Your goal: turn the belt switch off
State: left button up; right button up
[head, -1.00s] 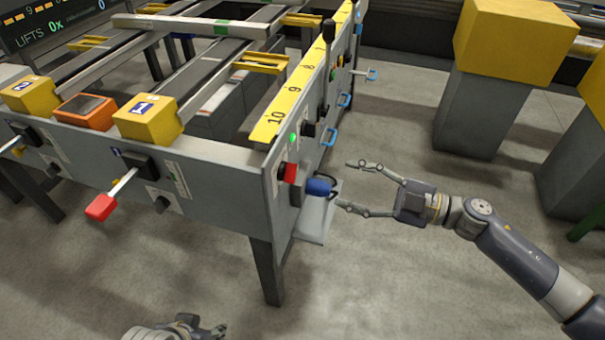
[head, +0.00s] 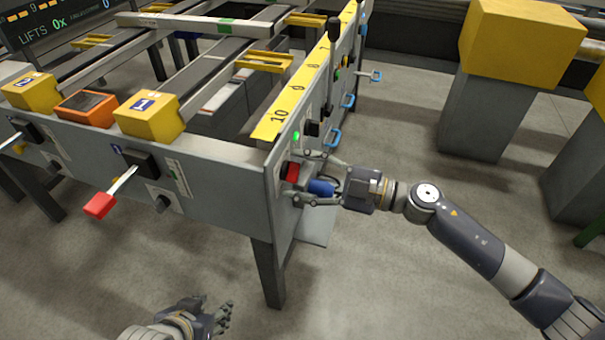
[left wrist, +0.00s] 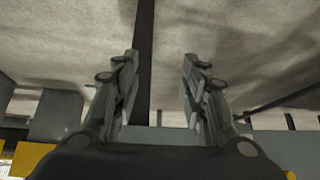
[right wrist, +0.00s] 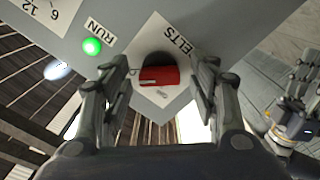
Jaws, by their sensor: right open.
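The belt switch (head: 291,172) is a red knob on a black round base, on the end panel of the runout table. In the right wrist view the red knob (right wrist: 160,77) lies crosswise beside a label whose readable letters are "ELTS". My right gripper (head: 299,178) is open, with one finger on each side of the knob; in the right wrist view the gripper (right wrist: 161,68) shows gaps to the knob on both sides. My left gripper (head: 217,308) is low over the floor, away from the table. In the left wrist view its fingers (left wrist: 161,60) are apart and empty.
A green lamp (right wrist: 92,46) marked RUN glows beside the switch. A red-ended lever (head: 101,205) sticks out of the front panel. Yellow-topped pillars (head: 515,45) stand right; floor between is clear.

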jog(key=c, duration=1.1)
jog(key=shift+o, duration=0.2)
pick_arm(q)
jog(key=shift+s, duration=0.1)
jog(key=s+a+f+g, duration=0.1)
jog(key=s+g, duration=0.1)
jog(key=s, duration=0.2)
jog(key=w+d+r+t+h+b, duration=0.1)
jog(key=w+d+r+t, duration=0.2)
jog(key=w+r+t, duration=0.2)
jog(key=w+d+r+t+h+b, duration=0.1)
jog(key=w+d+r+t+b, duration=0.1)
jog(key=w+r+t, duration=0.4)
jog(key=w+r, duration=0.3)
jog(key=w, duration=0.1)
jog(key=shift+w+d+h+b, duration=0.2)
jog(key=shift+d+h+b, duration=0.1)
jog(key=shift+d+h, duration=0.1)
pick_arm(e)
jog(key=n, duration=1.8)
jog(key=shift+f, duration=0.1)
